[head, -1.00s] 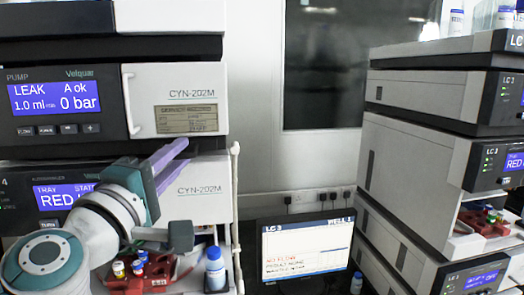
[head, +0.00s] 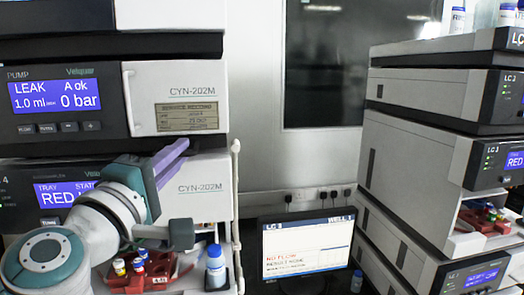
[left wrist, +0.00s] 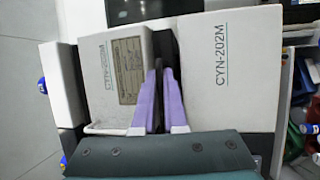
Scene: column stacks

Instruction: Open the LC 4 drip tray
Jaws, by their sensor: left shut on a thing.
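The left stack carries a pump (head: 180,90) whose screen reads LEAK, with an autosampler (head: 205,185) below it. A dark gap (head: 75,151) runs between the two, where the drip tray lies; the tray itself is hard to make out. My left gripper (head: 178,150) reaches up to this gap with its purple fingers close together. In the left wrist view, the fingers (left wrist: 160,80) point into the dark gap between the two CYN-202M fronts. They are shut on the tray's front edge, which they mostly hide. My right gripper is not in view.
A red rack with vials (head: 140,268) and a blue-capped bottle (head: 215,266) stand below my left gripper. A white tube (head: 236,190) runs down the stack's right side. A monitor (head: 305,248) stands between this stack and the LC 3 stack (head: 425,150).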

